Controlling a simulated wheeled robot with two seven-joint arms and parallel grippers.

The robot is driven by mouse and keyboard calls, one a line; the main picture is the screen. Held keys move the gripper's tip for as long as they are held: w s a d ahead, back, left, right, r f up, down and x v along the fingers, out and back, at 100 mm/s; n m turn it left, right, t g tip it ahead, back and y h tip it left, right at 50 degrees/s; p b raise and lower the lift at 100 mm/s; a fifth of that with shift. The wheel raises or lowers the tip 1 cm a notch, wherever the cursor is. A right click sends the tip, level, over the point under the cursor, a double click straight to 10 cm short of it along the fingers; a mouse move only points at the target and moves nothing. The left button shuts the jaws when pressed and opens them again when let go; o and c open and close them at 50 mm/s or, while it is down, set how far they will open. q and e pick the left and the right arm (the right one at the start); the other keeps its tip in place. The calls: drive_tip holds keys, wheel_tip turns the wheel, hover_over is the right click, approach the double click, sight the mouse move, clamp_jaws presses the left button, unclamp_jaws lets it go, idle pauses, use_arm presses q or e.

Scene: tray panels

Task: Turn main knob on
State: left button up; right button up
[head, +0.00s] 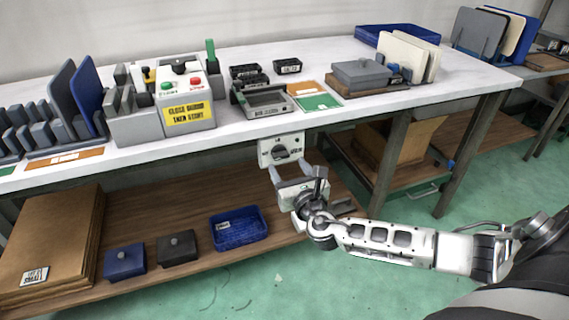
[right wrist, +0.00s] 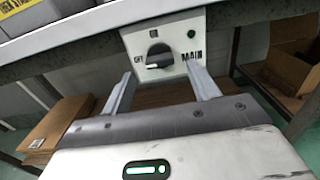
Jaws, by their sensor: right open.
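The main knob (right wrist: 158,56) is a black rotary knob on a light panel (head: 264,158) fixed under the front edge of the workbench. The panel reads "OFF" at the left of the knob and "MAIN" at the lower right in the right wrist view. The knob also shows in the head view (head: 280,152). My right gripper (right wrist: 160,82) is open and empty, its two fingers pointing at the panel with the knob between them in the picture. In the head view the right gripper (head: 288,172) is just below and in front of the panel. I cannot tell whether it touches the knob.
The white bench top (head: 330,80) carries a button box (head: 186,90) with red and green buttons, grey panels and small trays. The lower shelf (head: 180,205) holds a blue bin (head: 238,228), two lidded boxes and cardboard (head: 50,240). The green floor in front is clear.

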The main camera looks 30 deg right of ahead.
sight(282, 158)
drive_tip(key=x, duration=0.3)
use_arm(q)
drive_tip(key=shift+w+d+f, duration=0.2)
drive_tip(key=shift+d+f, duration=0.1)
drive_tip(key=shift+f, duration=0.2)
use_arm(e)
drive_tip(key=shift+w, duration=0.15)
drive_tip(key=c, duration=1)
use_arm(q)
drive_tip(key=shift+a, duration=0.1)
